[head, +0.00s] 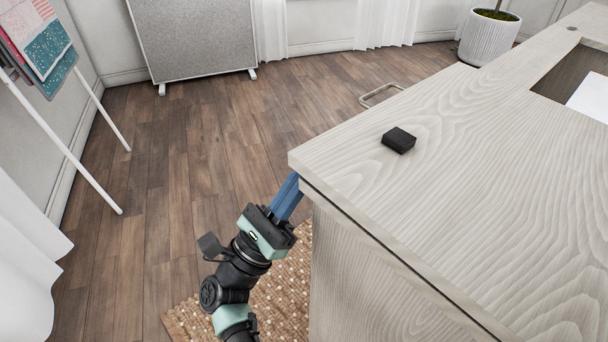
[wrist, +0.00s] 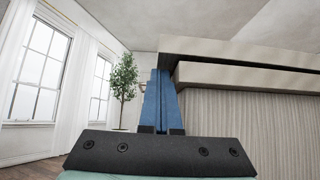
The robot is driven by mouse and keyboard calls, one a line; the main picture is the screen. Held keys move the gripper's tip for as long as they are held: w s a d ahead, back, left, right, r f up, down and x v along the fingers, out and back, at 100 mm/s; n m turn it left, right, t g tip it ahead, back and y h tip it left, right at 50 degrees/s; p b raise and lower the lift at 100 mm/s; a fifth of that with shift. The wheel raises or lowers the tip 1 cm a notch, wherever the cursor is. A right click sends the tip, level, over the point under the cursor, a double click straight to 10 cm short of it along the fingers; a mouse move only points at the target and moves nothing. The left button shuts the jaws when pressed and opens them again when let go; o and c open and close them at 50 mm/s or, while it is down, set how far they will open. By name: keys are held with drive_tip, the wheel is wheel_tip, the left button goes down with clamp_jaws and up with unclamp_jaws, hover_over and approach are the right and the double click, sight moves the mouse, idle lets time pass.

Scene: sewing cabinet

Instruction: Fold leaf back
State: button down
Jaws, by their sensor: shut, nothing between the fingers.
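The cabinet's pale wood top leaf (head: 470,150) lies flat, with its near-left corner beside my gripper. In the wrist view the upper slab (wrist: 240,50) lies over a second slab (wrist: 250,77), with a dark gap between them. My gripper (head: 292,182) has its blue fingers together, with nothing between them. It is at the left end of the cabinet, just below the top's corner. In the wrist view the fingers (wrist: 160,75) point up beside the slab ends, their tips near the upper slab's underside. I cannot tell whether they touch it. The leaf's hinge is not clearly visible.
A small black block (head: 399,140) sits on the top. An opening (head: 575,75) with a white object (head: 592,97) is at the right. A woven rug (head: 285,290) lies below my arm. Wood floor (head: 200,140) to the left is mostly clear. A potted plant (head: 489,37) stands behind.

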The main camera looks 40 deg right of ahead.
drive_tip(key=r+m+g, duration=0.2)
drive_tip(key=r, duration=0.2)
drive_tip(key=r+m+g, duration=0.2)
drive_tip(key=r, duration=0.3)
drive_tip(key=s+r+m+g, duration=0.1)
drive_tip(key=r+m+g, duration=0.1)
drive_tip(key=r+m, duration=0.1)
drive_tip(key=shift+s+r+g+y+p, duration=0.1)
drive_tip(key=shift+r+g+y+p, duration=0.25)
drive_tip(key=shift+r, duration=0.3)
drive_tip(key=s+r+m+g+y+p, duration=0.1)
drive_tip(key=s+r+m+g, duration=0.3)
drive_tip(key=r, duration=0.7)
drive_tip(key=shift+s+d+r+m+g+y, duration=0.2)
drive_tip(key=shift+r+m+g+y, duration=0.2)
drive_tip(key=shift+m+y, duration=0.45)
drive_tip(key=shift+f, duration=0.1)
